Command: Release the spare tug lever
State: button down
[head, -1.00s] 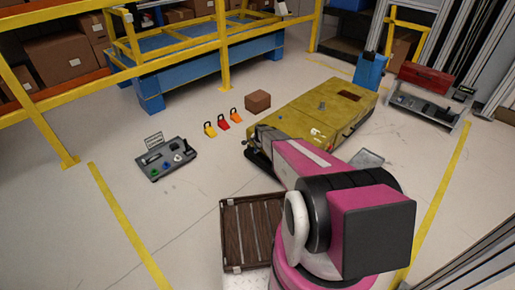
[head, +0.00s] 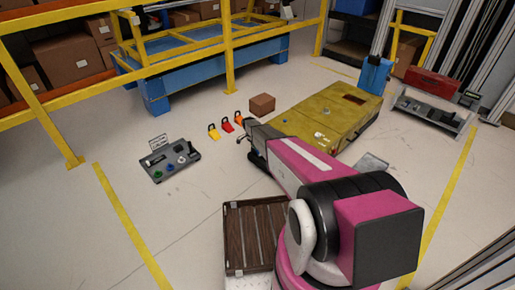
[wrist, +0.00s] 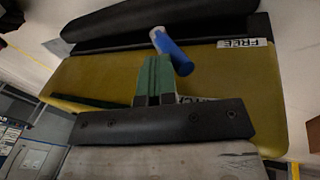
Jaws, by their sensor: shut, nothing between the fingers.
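The yellow tug (head: 325,112) lies low on the floor right of centre in the head view. In the wrist view its yellow panel (wrist: 100,75) fills the middle. A blue lever with a pale end (wrist: 172,50) sticks out of the panel, and a white label reading FREE (wrist: 242,43) is to its right. My gripper (wrist: 153,62) has green fingers, shut and empty. The fingertips are close to the lever's left side; I cannot tell whether they touch. Another label (wrist: 190,99) is mostly hidden behind the fingers. In the head view my arm's end is at the tug's left end.
A grey board with knobs (head: 168,160) lies on the left floor. Orange, red and yellow padlock-like pieces (head: 227,126) and a brown box (head: 262,104) lie near the tug. A slatted brown crate (head: 252,235) is in front. A yellow rail (head: 175,55) crosses the back.

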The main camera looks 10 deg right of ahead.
jog(key=shift+w+a+f, duration=0.1)
jog(key=shift+w+a, duration=0.1)
jog(key=shift+w, duration=0.1)
dwell(0.6)
jog(key=s+v, duration=0.2)
jog(key=v, duration=0.9)
jog(key=shift+d+r, duration=0.25)
jog(key=shift+r, duration=0.45)
